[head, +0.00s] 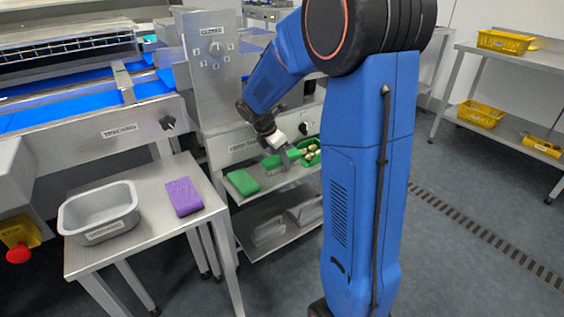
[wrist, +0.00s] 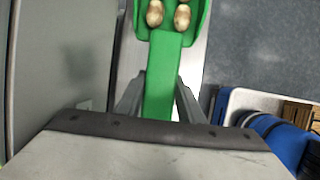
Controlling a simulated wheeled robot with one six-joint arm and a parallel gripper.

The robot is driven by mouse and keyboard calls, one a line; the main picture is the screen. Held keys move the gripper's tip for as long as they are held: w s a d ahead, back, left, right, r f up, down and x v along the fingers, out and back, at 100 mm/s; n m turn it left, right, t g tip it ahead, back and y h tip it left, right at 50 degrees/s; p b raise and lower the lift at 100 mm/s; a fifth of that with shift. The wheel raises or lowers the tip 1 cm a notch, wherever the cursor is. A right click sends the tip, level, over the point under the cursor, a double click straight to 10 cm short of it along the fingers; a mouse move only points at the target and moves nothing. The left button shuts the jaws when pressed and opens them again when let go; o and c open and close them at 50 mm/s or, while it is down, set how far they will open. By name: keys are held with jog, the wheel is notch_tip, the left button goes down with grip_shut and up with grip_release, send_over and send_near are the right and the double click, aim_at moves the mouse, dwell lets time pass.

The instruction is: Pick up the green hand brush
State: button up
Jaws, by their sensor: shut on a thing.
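My gripper (head: 287,158) is low over the steel shelf below the control panel. In the wrist view its jaws (wrist: 160,100) are shut on a plain green handle (wrist: 162,75). The handle runs up to an open green scoop-like tray (wrist: 202,12) with oval brown-and-cream pieces in it; the two look joined, but I cannot tell for sure. The tray also shows in the head view (head: 317,144). A separate green block (head: 243,182) lies left of the gripper on the shelf; I see no bristles on either green thing, so which is the brush is unclear.
A side table (head: 150,226) at the left holds a grey tub (head: 98,230) and a purple pad (head: 184,196). Grey trays lie on a lower shelf (head: 295,240). Yellow bins (head: 506,41) stand on a rack at the right. The floor (head: 470,205) between is open.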

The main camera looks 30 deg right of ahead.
jog(key=shift+r, duration=0.1)
notch_tip(320, 180, up, 10)
jog(key=shift+f, duration=0.1)
dwell(0.3)
